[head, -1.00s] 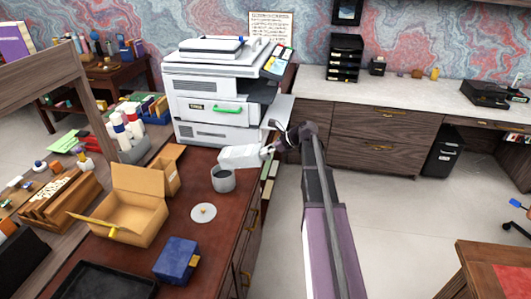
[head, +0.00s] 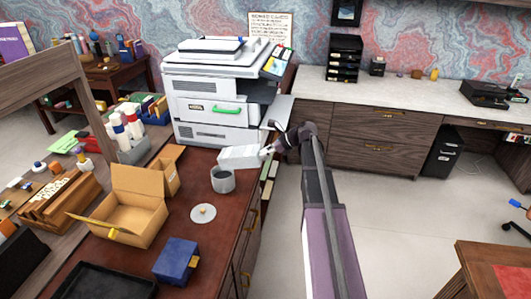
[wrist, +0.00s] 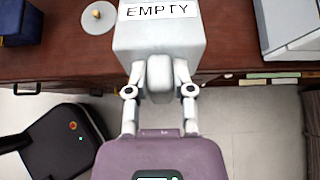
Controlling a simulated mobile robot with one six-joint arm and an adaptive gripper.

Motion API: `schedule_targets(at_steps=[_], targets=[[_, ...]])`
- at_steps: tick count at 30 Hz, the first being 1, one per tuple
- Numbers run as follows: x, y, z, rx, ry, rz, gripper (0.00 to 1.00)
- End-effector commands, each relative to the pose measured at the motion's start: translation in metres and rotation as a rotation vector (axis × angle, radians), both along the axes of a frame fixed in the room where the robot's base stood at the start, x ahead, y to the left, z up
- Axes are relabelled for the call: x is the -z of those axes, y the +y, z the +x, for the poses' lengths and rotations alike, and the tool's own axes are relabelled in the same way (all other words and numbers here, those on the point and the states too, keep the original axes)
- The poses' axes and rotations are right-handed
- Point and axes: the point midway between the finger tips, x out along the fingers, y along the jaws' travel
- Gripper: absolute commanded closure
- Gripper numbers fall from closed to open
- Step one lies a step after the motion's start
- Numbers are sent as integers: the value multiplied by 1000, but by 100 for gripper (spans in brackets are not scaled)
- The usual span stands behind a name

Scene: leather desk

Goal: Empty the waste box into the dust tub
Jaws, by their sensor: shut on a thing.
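The waste box is a white block-shaped box (head: 240,158) with an "EMPTY" label that reads upright in the wrist view (wrist: 160,38). My gripper (head: 267,151) is shut on the grey handle at the box's near end, as the wrist view shows (wrist: 160,92). The box is at the right edge of the desk, beside and behind the dust tub. The dust tub is a grey round tub (head: 223,183), open at the top and upright on the desk. Its inside is dark, and I cannot tell what is in it. The tub does not show in the wrist view.
A round pale lid with a knob (head: 203,214) lies in front of the tub. An open cardboard box (head: 128,222) stands left and a blue box (head: 176,261) in front. A white printer (head: 215,95) stands behind. Open floor (head: 390,230) lies right of the desk.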

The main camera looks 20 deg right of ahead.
Motion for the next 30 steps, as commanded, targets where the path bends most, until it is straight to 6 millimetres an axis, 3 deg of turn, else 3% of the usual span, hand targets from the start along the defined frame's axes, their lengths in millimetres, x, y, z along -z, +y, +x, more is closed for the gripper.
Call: schedule_targets(at_steps=[18, 30], targets=[[29, -4, -3, -1, -97, 153, 100], [31, -6, -4, 0, -144, 219, 100]])
